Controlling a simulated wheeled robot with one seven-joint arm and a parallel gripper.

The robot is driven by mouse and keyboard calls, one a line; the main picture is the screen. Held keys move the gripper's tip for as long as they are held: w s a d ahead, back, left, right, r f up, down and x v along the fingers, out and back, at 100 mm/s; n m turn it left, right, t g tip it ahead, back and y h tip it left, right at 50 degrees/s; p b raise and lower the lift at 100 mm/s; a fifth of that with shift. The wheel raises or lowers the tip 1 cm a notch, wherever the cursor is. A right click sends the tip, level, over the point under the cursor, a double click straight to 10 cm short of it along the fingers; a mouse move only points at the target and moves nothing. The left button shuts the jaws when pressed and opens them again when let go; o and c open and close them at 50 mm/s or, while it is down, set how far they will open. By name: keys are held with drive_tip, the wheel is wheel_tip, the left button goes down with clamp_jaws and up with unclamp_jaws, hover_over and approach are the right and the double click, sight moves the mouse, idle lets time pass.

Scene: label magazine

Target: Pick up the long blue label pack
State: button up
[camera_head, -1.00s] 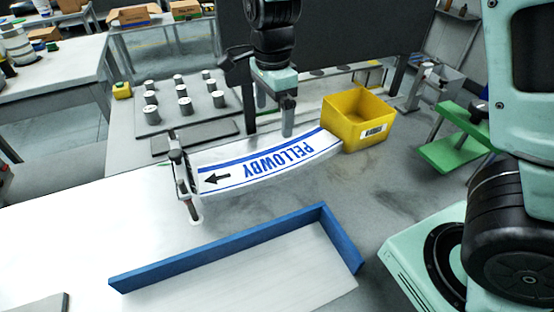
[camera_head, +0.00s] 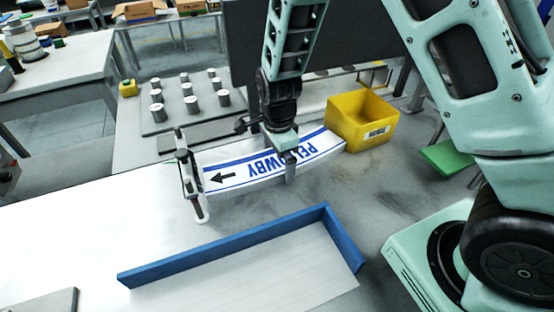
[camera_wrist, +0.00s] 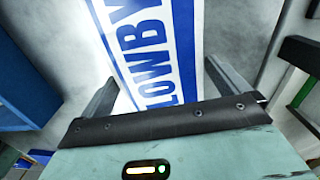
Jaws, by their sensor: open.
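The long label pack (camera_head: 240,172) is white with blue stripes, blue lettering and a black arrow. It lies slightly curved on the grey table, from a metal clamp-like stand (camera_head: 190,180) at its left end to near the yellow bin at its right. My gripper (camera_head: 290,168) is over the pack's right half, pointing down, and hides part of the lettering. In the wrist view the gripper's two fingers (camera_wrist: 165,88) are apart, one on each side of the pack (camera_wrist: 150,45). Nothing is held. Whether the fingers touch the pack is not clear.
A yellow bin (camera_head: 338,128) stands just right of the pack. A blue-edged tray (camera_head: 235,246) lies in front. Several metal cylinders (camera_head: 157,95) stand on a plate behind. A green stand (camera_head: 447,157) is at the right. Bare table lies between pack and tray.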

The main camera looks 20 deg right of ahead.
drive_tip(key=c, duration=1.1)
drive_tip(key=shift+c, duration=1.2)
drive_tip(key=shift+w+r, duration=0.1)
